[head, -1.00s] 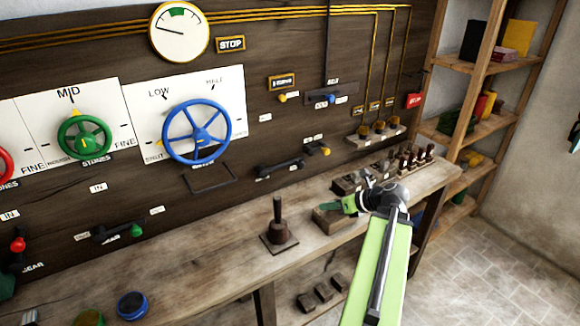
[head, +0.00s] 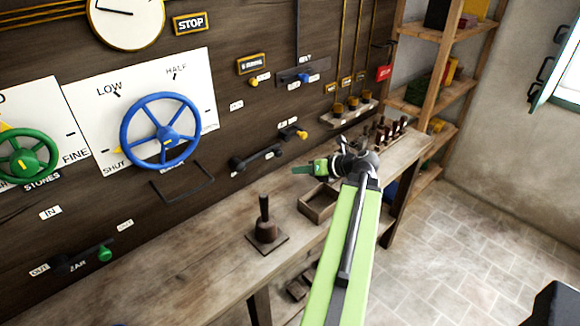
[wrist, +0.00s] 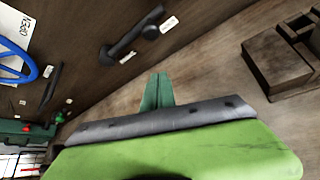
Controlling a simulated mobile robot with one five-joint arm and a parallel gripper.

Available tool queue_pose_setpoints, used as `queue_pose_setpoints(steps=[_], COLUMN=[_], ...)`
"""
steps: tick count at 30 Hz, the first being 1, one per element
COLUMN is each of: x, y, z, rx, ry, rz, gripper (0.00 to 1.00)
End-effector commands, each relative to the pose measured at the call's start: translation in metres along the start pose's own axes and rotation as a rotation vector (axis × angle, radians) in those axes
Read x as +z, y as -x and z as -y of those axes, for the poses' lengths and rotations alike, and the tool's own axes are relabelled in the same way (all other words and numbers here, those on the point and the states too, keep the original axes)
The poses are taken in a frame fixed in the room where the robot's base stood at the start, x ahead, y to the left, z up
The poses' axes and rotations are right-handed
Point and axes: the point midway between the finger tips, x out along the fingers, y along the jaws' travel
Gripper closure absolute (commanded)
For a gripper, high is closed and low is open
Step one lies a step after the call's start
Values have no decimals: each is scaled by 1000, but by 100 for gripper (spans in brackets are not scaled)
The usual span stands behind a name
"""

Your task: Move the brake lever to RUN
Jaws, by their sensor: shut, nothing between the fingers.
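I cannot read a RUN label, so which lever is the brake is not certain. A black lever (head: 258,158) lies nearly level on the dark wall panel, with a yellow knob (head: 302,135) by its right end. A black lever (wrist: 131,36) with small white plates by it shows at the top of the wrist view. A blue-knobbed lever (head: 303,77) sits higher up. My gripper (head: 297,170), with green fingers, is shut and empty, in front of the panel to the right of and below the black lever. The closed fingers (wrist: 157,90) also show in the wrist view, apart from it.
A wooden bench (head: 190,268) runs below the panel. On it stand a dark upright handle on a square base (head: 265,228) and an open wooden box (head: 318,204). A blue handwheel (head: 160,132) is left of the lever. Shelves (head: 432,100) stand at the right.

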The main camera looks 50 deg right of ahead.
Motion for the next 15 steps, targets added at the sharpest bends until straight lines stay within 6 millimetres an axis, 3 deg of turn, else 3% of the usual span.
queue_pose_setpoints(steps=[12, 15], x=[-4, 23], y=[-93, -80], z=[2, -3], rx=[3, 0], ry=[3, 0], rz=[-3, -1], gripper=[100, 100])
